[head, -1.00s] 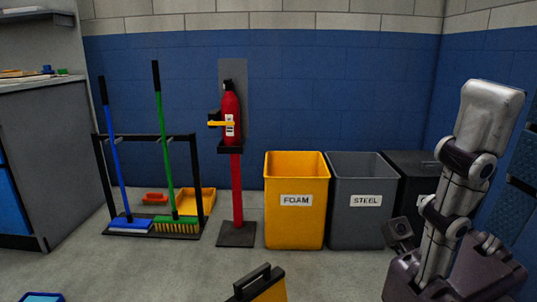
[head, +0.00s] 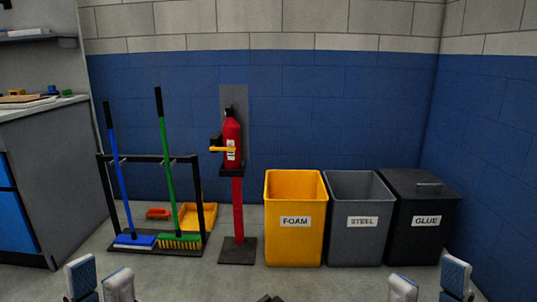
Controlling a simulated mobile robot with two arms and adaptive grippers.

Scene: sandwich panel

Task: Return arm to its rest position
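My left gripper (head: 100,284) shows at the bottom left edge of the head view. Its two fingertips, one with a blue pad, point up and stand apart with nothing between them. My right gripper (head: 429,284) shows at the bottom right edge. Its two fingertips are also apart, with a clear gap of floor between them. Both grippers appear in front of the floor and touch nothing visible. The arms behind the fingertips are cut off by the lower edge of the picture.
Yellow FOAM (head: 295,250), grey STEEL (head: 357,250) and black GLUE (head: 424,246) bins stand by the blue wall. A red extinguisher (head: 232,142) hangs on a stand. A broom rack (head: 203,200) and grey cabinet (head: 55,150) are left. The floor between the grippers is mostly clear.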

